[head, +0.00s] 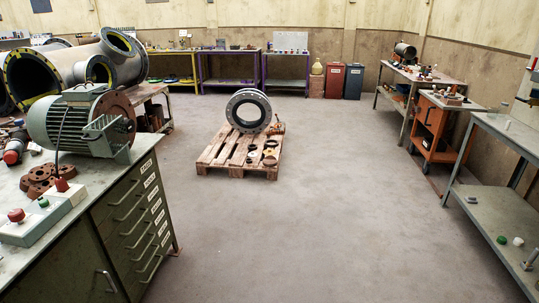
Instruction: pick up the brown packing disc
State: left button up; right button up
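Several small discs and rings lie on a wooden pallet (209,158) on the floor ahead. One dark brownish disc (270,161) lies near the pallet's front right; it may be the brown packing disc, but it is too small to be sure. A paler ring (249,155) lies to its left. A large grey flanged pipe piece (232,110) stands on the pallet behind them. Neither of my grippers is in view.
A green drawer bench (130,215) with a motor (75,122) and rusty flange (42,178) stands close at left. A grey shelved table (500,215) and an orange cart (436,125) line the right. The floor (320,225) between is clear.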

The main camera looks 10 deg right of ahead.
aim_at(268, 152)
jog(key=i+z, duration=0.25)
jog(key=i, duration=4.7)
jog(key=j, duration=0.1)
